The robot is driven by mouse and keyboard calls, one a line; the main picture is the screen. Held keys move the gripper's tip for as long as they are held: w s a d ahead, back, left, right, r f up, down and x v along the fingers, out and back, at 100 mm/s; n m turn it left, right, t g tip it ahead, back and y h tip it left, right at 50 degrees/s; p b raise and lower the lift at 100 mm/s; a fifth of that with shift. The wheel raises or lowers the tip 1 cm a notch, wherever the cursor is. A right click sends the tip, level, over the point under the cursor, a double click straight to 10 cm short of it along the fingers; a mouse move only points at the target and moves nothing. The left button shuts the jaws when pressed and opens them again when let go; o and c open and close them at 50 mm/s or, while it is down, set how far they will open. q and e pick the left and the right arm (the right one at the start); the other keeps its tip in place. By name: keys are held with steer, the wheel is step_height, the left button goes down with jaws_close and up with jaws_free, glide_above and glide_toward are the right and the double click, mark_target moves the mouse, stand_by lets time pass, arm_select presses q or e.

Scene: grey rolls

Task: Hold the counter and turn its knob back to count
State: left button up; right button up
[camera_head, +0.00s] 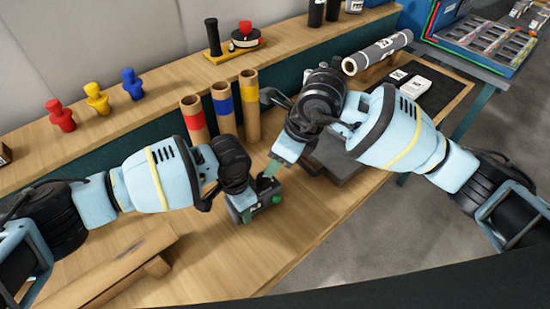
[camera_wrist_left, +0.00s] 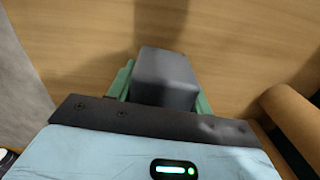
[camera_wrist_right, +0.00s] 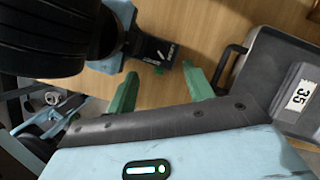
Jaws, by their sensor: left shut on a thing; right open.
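My left gripper (camera_head: 243,207) is shut on the counter, whose dark grey body (camera_wrist_left: 165,80) shows between the green fingers in the left wrist view. My right gripper (camera_head: 270,171) is open and empty, close to the counter. In the right wrist view the counter (camera_wrist_right: 157,52) with white markings lies just past the open green fingers; the knob cannot be made out there.
A grey case (camera_wrist_right: 290,75) labelled 35 lies right of the right gripper. Three banded cardboard tubes (camera_head: 222,106) stand behind the counter. A wooden angled piece (camera_head: 115,270) lies at front left. Red, yellow and blue pegs (camera_head: 97,98) stand on the rear ledge.

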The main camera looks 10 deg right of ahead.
steer(key=m, duration=0.2)
steer(key=m+g+h, duration=0.2)
steer(key=m+g, duration=0.4)
steer(key=m, duration=0.7)
glide_toward(263, 176)
steer(key=r, duration=0.2)
steer(key=m, duration=0.1)
steer(key=w+d+r+m, duration=0.1)
steer(key=shift+w+r+m, duration=0.1)
steer(key=shift+m, duration=0.2)
steer(key=x, duration=1.2)
steer(key=shift+a, duration=0.2)
